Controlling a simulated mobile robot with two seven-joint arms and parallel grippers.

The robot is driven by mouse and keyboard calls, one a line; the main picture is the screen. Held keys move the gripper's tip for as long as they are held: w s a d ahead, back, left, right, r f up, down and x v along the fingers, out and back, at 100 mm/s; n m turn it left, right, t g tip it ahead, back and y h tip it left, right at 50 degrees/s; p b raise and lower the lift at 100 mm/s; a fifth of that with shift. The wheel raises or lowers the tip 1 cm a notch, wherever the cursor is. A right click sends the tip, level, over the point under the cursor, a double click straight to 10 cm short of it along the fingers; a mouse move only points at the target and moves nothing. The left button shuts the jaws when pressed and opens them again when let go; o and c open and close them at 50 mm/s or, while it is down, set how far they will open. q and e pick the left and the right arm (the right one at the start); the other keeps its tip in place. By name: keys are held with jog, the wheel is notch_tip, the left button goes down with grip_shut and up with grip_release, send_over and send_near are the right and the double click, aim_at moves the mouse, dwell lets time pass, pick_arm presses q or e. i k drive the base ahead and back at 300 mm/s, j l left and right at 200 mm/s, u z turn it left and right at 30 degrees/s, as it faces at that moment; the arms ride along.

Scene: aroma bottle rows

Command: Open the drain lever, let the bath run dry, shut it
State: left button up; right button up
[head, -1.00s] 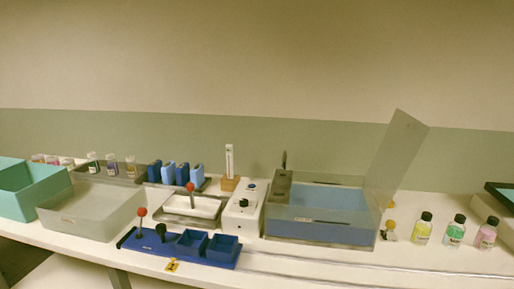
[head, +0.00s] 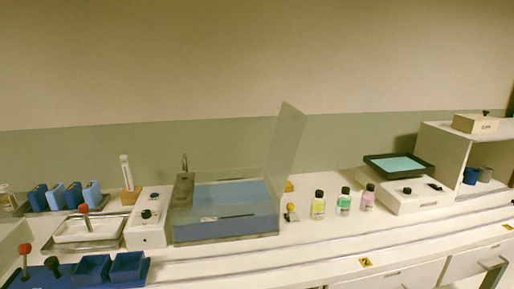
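The bath (head: 226,226) is a clear-walled tank with blue water inside and its clear lid (head: 286,150) standing raised at the right side. A grey unit (head: 184,190) with a thin upright rod stands at its left end. Neither of my grippers shows in the head view.
Yellow, green and pink bottles (head: 343,202) stand right of the lever. A white control box (head: 149,218) and a white tray (head: 90,230) are left of the bath. A black-rimmed tray (head: 398,165) sits on a white device farther right. Rails run along the bench front.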

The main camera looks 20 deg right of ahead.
aim_at(290, 207)
jog(key=k+l, duration=0.1)
jog(key=l, duration=0.85)
jog(key=k+l, duration=0.15)
jog(key=l, duration=0.8)
jog(key=k+l, duration=0.15)
jog(key=l, duration=0.3)
